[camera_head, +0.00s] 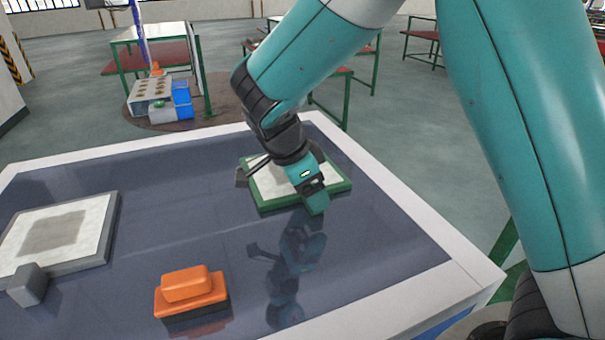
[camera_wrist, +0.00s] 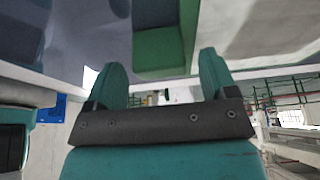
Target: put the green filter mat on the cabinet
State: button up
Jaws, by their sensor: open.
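The green filter mat (camera_head: 261,207) has a green frame and a pale grey-white middle. It lies flat on a dark, glossy top with a white border (camera_head: 330,250); I cannot tell whether this is the cabinet. My gripper (camera_head: 314,194) is at the mat's front right edge and hides part of it. In the wrist view, my gripper (camera_wrist: 161,68) has its two fingers spread apart, with the green frame (camera_wrist: 162,55) showing beyond and between them. I cannot tell whether the fingers touch the mat.
A grey-framed mat (camera_head: 95,240) with a grey block (camera_head: 27,285) at its near corner lies at left. An orange block (camera_head: 190,290) sits at the front. Open dark surface lies between them. Green-legged tables (camera_head: 155,50) and a blue bin (camera_head: 182,100) stand on the floor behind.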

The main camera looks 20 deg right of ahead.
jog(key=b+v, duration=0.1)
jog(key=v, duration=1)
jog(key=s+a+f+n+y, duration=0.1)
jog(key=s+n+y, duration=0.7)
jog(key=s+n, duration=1.4)
jog(key=n, duration=0.3)
jog(key=shift+f+y, duration=0.35)
jog(key=shift+y, duration=0.05)
